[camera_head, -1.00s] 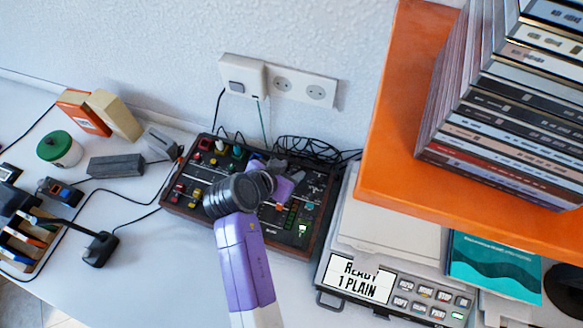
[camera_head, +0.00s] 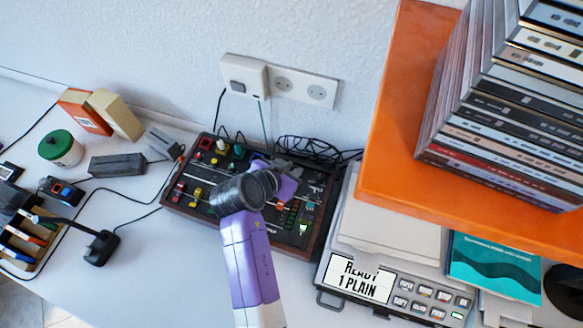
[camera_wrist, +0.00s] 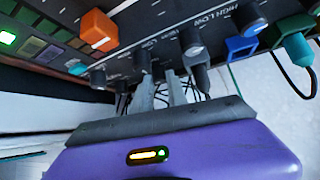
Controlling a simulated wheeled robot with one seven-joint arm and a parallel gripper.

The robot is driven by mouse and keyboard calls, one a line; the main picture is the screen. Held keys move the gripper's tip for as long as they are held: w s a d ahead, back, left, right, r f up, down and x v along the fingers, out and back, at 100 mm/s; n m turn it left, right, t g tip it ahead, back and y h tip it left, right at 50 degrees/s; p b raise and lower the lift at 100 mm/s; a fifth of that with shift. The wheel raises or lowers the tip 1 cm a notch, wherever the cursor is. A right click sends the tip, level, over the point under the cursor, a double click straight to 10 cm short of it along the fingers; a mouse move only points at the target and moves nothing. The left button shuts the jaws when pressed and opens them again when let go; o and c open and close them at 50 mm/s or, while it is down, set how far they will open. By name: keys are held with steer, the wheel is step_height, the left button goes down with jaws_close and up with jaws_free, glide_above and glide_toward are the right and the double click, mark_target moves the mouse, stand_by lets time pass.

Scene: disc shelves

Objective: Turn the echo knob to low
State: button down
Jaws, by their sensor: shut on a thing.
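The dark mixer box (camera_head: 245,222) with a brown frame, knobs, sliders and coloured caps lies on the white table below the wall sockets. My gripper (camera_wrist: 161,78) reaches its panel edge in the wrist view. Its two grey fingers are shut on a small dark knob, taken to be the echo knob, which they mostly hide. The small print beside it is too blurred to read, so its setting cannot be told. In the head view my gripper (camera_head: 288,166) is over the right back part of the mixer, and my wrist covers the panel's middle.
Grey knobs stand close on both sides, one at the right (camera_wrist: 193,46) and one at the left (camera_wrist: 97,76). An orange cap (camera_wrist: 98,29) and a blue cap (camera_wrist: 241,47) stick up nearby. Black cables (camera_head: 305,148) lie behind the mixer. An orange shelf (camera_head: 395,120) overhangs at right.

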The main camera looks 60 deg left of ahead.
steer(key=n+p, duration=0.1)
steer(key=n+g+y+p, duration=0.1)
steer(key=n+y+p, duration=0.1)
steer(key=shift+w+d+r+n+g, duration=0.15)
steer(key=shift+d+n+g, duration=0.1)
steer(key=shift+n+g, duration=0.15)
steer(key=shift+w+n+g+y+p, duration=0.1)
steer(key=shift+n+g+y+p, duration=0.95)
steer(key=shift+n, duration=0.75)
steer(key=shift+f, duration=0.2)
steer(key=c, duration=1.3)
jaws_free()
